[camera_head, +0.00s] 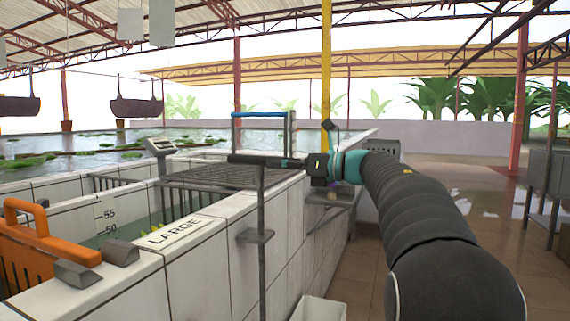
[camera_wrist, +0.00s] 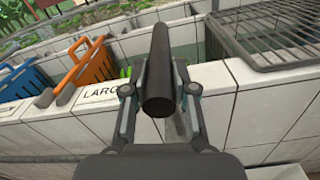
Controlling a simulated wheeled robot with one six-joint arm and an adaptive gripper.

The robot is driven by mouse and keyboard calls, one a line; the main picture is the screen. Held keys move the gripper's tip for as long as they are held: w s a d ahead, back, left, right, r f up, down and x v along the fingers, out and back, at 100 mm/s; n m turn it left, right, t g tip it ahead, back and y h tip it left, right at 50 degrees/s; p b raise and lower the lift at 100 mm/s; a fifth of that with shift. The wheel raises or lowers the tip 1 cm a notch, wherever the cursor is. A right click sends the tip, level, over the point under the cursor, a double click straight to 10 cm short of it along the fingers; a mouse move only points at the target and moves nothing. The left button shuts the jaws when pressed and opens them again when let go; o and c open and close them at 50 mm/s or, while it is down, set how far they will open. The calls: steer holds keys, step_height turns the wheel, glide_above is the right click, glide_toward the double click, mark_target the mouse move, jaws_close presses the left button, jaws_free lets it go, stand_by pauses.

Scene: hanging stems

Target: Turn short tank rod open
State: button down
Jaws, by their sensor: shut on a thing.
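A dark rod with a short horizontal bar (camera_head: 250,160) on top of a thin upright post (camera_head: 262,205) stands by the tiled tank wall. The post passes a small grey bracket on the wall's outer side. My gripper (camera_head: 298,164) is at the bar's right end, with the arm reaching in from the right. In the wrist view the dark round bar (camera_wrist: 158,75) lies between the two fingers of my gripper (camera_wrist: 158,92), which are shut on it. The bar's near end faces the wrist camera. The post is not clear in the wrist view.
A metal grate (camera_head: 215,177) lies behind the bar. A white bin (camera_head: 318,309) stands below.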

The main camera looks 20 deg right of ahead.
steer(key=shift+r, duration=0.2)
steer(key=c, duration=0.9)
jaws_free()
steer(key=shift+f, duration=0.1)
steer(key=v, duration=1.2)
